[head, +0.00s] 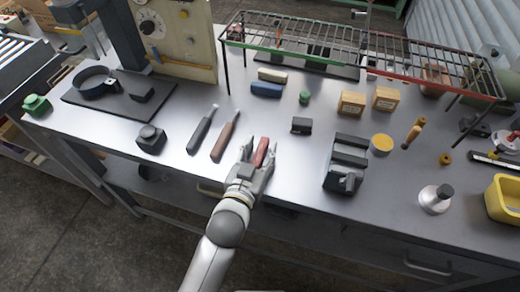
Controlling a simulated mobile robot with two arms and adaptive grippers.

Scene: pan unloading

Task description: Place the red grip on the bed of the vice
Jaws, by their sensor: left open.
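The red grip (262,151) lies on the grey metal workbench, near its front edge. My left gripper (260,148) is open, with one finger on each side of the red grip. Whether the fingers touch it cannot be told. The near end of the grip is partly hidden by the gripper. The dark vice (347,160) stands on the bench to the right of the gripper, a short way off. My right gripper does not show.
A small black block (301,126) lies between the red grip and the vice, further back. A yellow-topped round tin (381,143) stands right of the vice. A wire rack (350,50) spans the back.

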